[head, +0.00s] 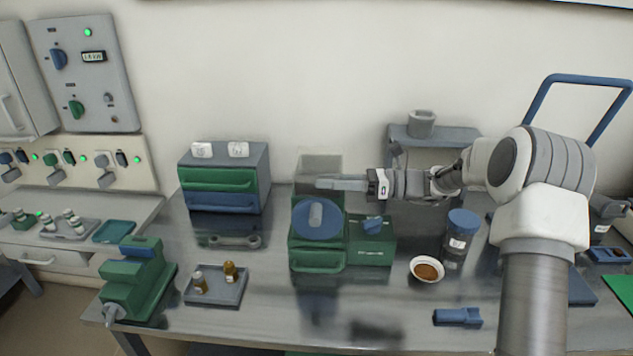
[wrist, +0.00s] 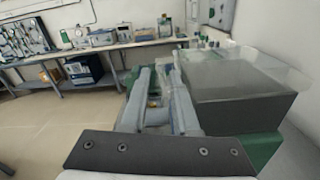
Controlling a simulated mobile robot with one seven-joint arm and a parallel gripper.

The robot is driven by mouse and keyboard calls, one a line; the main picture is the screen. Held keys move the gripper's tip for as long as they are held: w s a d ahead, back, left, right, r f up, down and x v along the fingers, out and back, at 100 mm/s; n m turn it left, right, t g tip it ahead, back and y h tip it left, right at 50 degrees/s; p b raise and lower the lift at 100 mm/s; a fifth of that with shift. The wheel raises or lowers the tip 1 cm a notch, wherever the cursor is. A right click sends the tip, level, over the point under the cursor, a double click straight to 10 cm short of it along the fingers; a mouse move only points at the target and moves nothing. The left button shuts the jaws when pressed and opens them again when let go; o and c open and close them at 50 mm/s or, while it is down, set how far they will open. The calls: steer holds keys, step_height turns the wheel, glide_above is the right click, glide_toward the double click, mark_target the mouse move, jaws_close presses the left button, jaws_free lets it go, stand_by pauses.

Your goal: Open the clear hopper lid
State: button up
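The green machine (head: 316,258) stands mid-bench, with a round blue part and a grey handle-like piece on its front. Behind it is a grey, partly see-through hopper (head: 319,163). In the wrist view the hopper is a dark grey box (wrist: 240,108) at right, with the clear lid (wrist: 235,72) lying across its top and overhanging its edges. The lid looks closed. My gripper (head: 322,183) reaches in from the right, in front of the hopper. In the wrist view my gripper (wrist: 160,72) has its fingers apart, beside the hopper's left side. Whether a finger touches the lid is unclear.
A blue-lidded jar (head: 461,238) and a white bowl of brown powder (head: 427,270) stand right of the machine. A drawer unit (head: 224,178) is at left. A grey tray (head: 216,285) with small bottles and a green clamp-like device (head: 138,278) are front left.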

steer(key=shift+a, duration=1.45)
steer(key=shift+c, duration=0.2)
jaws_close()
